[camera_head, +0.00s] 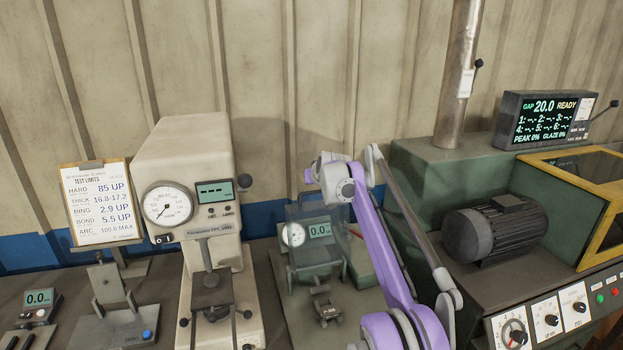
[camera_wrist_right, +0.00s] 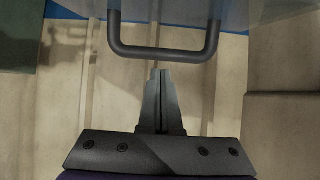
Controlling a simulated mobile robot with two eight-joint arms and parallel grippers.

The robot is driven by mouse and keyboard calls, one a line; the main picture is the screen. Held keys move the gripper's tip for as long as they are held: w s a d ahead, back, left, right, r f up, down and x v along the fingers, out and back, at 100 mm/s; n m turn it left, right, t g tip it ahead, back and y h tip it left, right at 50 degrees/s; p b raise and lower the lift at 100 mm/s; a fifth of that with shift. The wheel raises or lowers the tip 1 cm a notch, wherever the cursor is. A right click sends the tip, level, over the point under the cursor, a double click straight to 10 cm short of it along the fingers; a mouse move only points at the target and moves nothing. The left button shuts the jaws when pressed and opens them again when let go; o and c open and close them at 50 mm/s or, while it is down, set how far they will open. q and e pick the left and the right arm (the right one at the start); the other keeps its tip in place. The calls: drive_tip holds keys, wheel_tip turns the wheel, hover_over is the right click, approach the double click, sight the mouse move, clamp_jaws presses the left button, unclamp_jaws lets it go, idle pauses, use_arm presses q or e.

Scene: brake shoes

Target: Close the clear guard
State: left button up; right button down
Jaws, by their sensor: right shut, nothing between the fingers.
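The clear guard (camera_head: 337,245) is a see-through panel around the small green test unit with a dial and a 0.0 display, in the middle of the head view. In the right wrist view the guard's pane (camera_wrist_right: 165,8) lies along the top edge, with its dark U-shaped handle (camera_wrist_right: 163,53) below it. My right gripper (camera_wrist_right: 160,75) is shut and empty, its fingertips just short of the handle bar in the picture; I cannot tell whether they touch. In the head view my purple right arm ends above the guard, its fingers hard to make out. My left gripper is not in view.
A cream hardness tester (camera_head: 190,165) stands left of the guarded unit. A green machine (camera_head: 425,165) with a dark motor (camera_head: 495,232) stands at the right. A clipboard (camera_head: 101,203) stands at the left. The corrugated wall (camera_head: 290,60) is close behind.

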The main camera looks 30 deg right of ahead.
drive_tip(key=s, duration=0.2)
drive_tip(key=shift+s+a+f, duration=0.25)
drive_tip(key=shift+s+a, duration=0.05)
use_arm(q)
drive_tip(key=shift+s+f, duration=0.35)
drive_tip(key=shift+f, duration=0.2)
use_arm(e)
drive_tip(key=shift+f, duration=0.1)
use_arm(q)
drive_tip(key=shift+b, duration=0.3)
use_arm(e)
drive_tip(key=shift+a, duration=0.1)
